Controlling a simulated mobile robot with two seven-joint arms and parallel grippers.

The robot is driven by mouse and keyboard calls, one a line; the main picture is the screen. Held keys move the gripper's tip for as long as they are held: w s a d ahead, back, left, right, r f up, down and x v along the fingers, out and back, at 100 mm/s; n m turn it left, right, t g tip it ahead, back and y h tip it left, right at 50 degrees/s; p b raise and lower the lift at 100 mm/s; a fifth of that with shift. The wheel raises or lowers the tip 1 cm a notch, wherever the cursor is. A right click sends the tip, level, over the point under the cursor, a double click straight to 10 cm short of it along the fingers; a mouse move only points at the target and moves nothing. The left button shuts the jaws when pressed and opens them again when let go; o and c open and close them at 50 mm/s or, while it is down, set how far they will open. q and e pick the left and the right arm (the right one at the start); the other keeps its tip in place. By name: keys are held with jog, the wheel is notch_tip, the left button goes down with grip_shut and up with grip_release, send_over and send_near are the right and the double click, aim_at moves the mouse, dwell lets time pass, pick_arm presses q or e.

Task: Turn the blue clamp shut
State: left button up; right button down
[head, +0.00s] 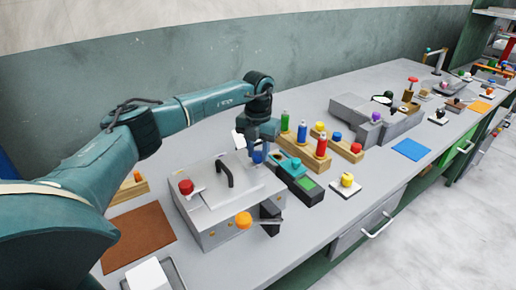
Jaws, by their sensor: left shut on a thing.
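The blue clamp (257,157) shows as a small blue knob at the back right corner of a grey metal press (215,228). My left gripper (259,151) points down from above and is shut on the blue clamp. The fingers and wrist cover much of the clamp, so its turn angle is hard to tell. The press lid (243,182) lies flat and carries a black handle (224,174). A red knob (186,187) sits at the left of the press and an orange knob (243,220) at its front. My right gripper is not in view.
A black device with a teal part (289,164) stands close right of the press. Behind it, bottles stand on a wooden rack (306,152). A yellow knob sits on a white plate (345,188). A brown mat (139,237) lies left of the press. A blue mat (411,149) lies farther right.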

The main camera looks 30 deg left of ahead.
aim_at(258, 153)
pick_arm(q)
jog(key=shift+n, duration=0.6)
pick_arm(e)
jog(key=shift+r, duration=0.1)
pick_arm(q)
jog(key=o, duration=1)
jog(key=shift+c, duration=0.2)
jog(key=shift+r, duration=0.5)
notch_tip(258, 153, up, 12)
jog(key=b, duration=0.2)
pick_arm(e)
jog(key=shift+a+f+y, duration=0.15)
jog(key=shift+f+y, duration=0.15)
pick_arm(q)
jog(key=shift+r, duration=0.1)
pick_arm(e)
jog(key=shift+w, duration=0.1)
